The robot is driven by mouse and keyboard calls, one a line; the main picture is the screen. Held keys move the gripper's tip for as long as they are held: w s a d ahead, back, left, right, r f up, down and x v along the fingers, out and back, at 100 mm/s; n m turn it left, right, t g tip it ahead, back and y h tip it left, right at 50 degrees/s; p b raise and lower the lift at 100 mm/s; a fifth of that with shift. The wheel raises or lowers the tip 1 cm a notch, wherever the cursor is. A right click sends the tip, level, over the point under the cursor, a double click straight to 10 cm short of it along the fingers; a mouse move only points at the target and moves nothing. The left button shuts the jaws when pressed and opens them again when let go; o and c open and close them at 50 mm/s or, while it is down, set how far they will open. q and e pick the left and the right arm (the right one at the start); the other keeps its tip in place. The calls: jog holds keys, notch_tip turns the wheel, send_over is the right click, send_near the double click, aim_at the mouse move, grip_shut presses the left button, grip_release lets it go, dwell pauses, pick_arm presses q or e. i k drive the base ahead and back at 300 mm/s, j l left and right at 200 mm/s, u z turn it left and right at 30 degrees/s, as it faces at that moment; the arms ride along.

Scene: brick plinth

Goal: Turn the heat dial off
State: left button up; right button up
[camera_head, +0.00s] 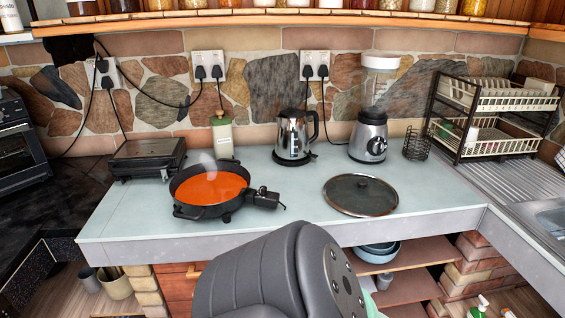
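A black electric pan (225,207) full of orange-red liquid stands on the pale counter, left of the middle. Light steam rises from it. A black control box (264,199) sticks out from the pan's right side. This seems to carry the heat dial, but the dial's setting is too small to read. A grey link of my own arm rises at the bottom middle, in front of the counter. Neither of my grippers shows.
A round glass lid (360,195) lies on the counter (300,226) right of the pan. A dish rack (490,115) is at right. Counter between pan and lid is clear.

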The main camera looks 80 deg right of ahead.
aim_at(263, 189)
jog(key=l+z, duration=0.15)
jog(key=z, duration=2.45)
